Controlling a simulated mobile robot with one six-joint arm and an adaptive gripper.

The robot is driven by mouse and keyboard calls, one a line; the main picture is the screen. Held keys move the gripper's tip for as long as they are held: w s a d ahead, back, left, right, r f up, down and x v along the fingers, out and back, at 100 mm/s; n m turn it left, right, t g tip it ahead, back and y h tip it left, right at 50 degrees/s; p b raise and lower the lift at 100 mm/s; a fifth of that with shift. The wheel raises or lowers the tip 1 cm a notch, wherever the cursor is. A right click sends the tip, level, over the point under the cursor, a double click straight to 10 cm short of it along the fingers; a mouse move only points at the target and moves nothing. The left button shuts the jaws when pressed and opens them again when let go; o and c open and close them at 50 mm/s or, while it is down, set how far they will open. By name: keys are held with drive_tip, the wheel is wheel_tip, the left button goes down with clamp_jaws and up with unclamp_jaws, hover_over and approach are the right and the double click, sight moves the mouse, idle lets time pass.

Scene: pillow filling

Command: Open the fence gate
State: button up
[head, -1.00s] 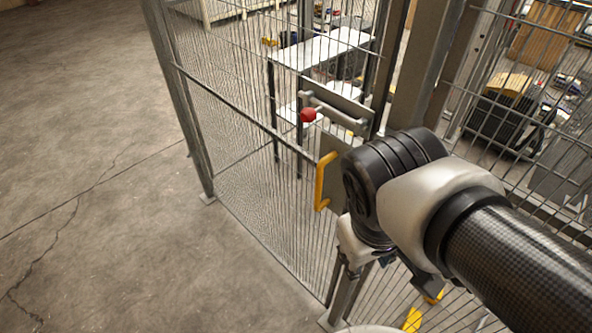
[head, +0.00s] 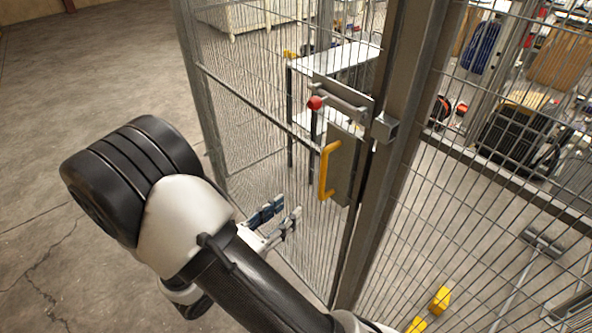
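The mesh fence gate (head: 235,125) stands upright left of a thick grey post (head: 398,140) in the head view. It carries a yellow handle (head: 325,172) on a grey plate. Above the handle is a sliding bolt (head: 345,107) with a red knob (head: 315,103). A grey bracket (head: 383,127) sits on the post by the bolt's right end; I cannot tell whether the bolt is inside it. The gate looks about in line with the post. My gripper (head: 289,205) is left of and below the yellow handle, apart from it, with its two fingers spread and nothing between them.
A fixed mesh fence (head: 490,190) runs right of the post. Behind the mesh are a white-topped table (head: 340,62), a dark crate (head: 515,135) and yellow blocks (head: 440,299) on the floor. The concrete floor (head: 90,70) at the left is clear.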

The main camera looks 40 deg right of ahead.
sight(321, 176)
drive_tip(key=shift+n+t, duration=0.3)
drive_tip(key=b+x, duration=0.1)
drive_tip(key=x, duration=1)
drive_tip(key=b+x, duration=0.1)
drive_tip(key=x, duration=0.5)
drive_tip(key=shift+w+f+b, duration=0.2)
drive_tip(key=shift+w+b, duration=0.1)
drive_tip(key=shift+w, duration=0.05)
drive_tip(key=shift+c, duration=0.4)
clamp_jaws()
